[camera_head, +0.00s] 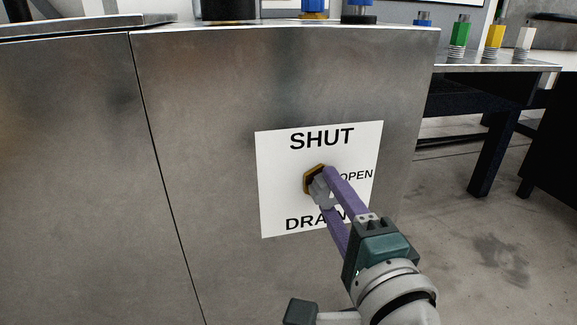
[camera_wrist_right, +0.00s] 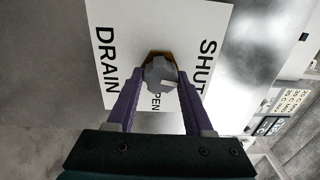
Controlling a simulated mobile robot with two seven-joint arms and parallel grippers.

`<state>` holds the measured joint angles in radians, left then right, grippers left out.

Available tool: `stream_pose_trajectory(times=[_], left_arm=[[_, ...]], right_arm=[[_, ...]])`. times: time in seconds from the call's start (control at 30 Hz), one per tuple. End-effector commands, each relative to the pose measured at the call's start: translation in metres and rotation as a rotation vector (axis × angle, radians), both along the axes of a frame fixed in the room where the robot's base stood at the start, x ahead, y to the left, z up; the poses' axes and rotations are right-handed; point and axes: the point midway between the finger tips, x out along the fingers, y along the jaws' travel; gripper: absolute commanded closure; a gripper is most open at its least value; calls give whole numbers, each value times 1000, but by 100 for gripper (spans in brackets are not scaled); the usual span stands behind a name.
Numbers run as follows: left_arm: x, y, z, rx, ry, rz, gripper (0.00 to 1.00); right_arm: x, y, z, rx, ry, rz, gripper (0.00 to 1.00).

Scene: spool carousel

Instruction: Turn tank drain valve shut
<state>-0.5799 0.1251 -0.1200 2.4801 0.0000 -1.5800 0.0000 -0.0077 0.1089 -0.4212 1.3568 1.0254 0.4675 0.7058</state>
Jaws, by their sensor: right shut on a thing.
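The drain valve (camera_head: 311,180) sits on the front of a grey metal cabinet, a yellow-brown hexagonal base with a grey knob. A white label (camera_head: 275,180) surrounds it, reading SHUT above, OPEN to the right and DRAIN below. My right gripper (camera_head: 325,190) has its two purple fingers on either side of the grey knob and is shut on it. In the right wrist view, the knob (camera_wrist_right: 160,77) lies between the fingertips, in front of the label (camera_wrist_right: 130,30). The fingers partly hide the knob, so its exact angle is hard to tell. My left gripper is not in view.
The metal cabinet (camera_head: 200,120) fills the left and middle. A table (camera_head: 500,66) at the right holds green (camera_head: 460,32), yellow (camera_head: 494,37) and white (camera_head: 525,38) pieces. Open floor (camera_head: 480,250) lies right of the cabinet.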

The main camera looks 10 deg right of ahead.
Motion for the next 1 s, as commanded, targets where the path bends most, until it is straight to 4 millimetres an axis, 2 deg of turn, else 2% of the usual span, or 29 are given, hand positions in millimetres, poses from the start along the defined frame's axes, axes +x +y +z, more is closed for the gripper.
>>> stream_pose_trajectory(times=[0.4, 0.93, 0.97, 1.0], left_arm=[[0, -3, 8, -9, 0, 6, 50], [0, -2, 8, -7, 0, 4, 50], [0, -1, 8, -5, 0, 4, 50], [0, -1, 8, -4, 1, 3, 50]], right_arm=[[0, 0, 0, -170, -4, 0, 100], [0, 0, 0, -192, -6, 1, 100], [0, 0, 0, -192, -6, 1, 45], [0, 0, 0, -192, -6, 1, 41]])
